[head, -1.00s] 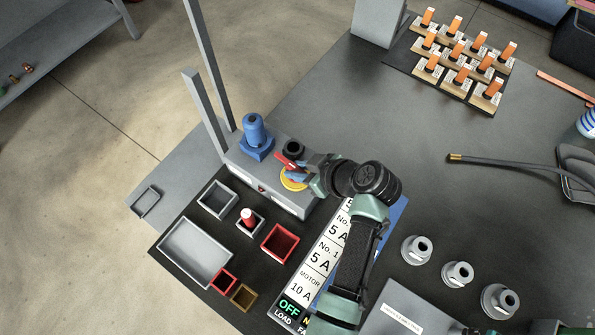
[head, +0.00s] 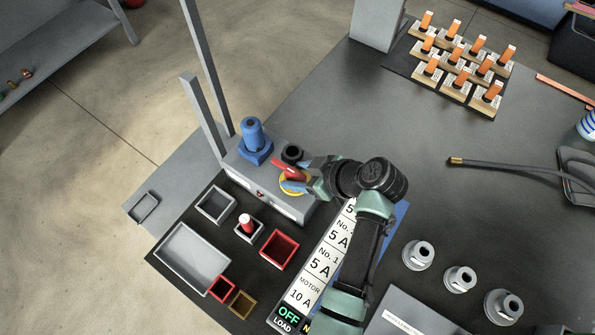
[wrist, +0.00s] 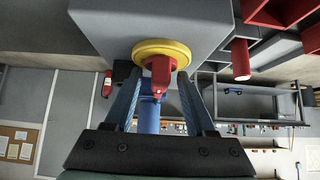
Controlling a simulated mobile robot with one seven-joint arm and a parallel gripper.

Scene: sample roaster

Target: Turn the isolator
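The isolator is a red handle (head: 289,170) on a yellow round plate (head: 291,188), on a grey box (head: 268,191). In the wrist view the red handle (wrist: 160,72) stands out from the yellow plate (wrist: 160,50). My gripper (head: 296,180) is at the handle, coming from the right in the head view. In the wrist view the blue-grey fingers of my gripper (wrist: 159,85) are spread on either side of the handle, with gaps visible beside it. Part of the plate is hidden by the gripper and handle.
A blue fitting (head: 253,140) and a black round opening (head: 292,153) sit on the box close to the handle. Grey uprights rise behind. Small bins, including a red one (head: 279,249), stand in front. A label board (head: 318,268) lies below the arm.

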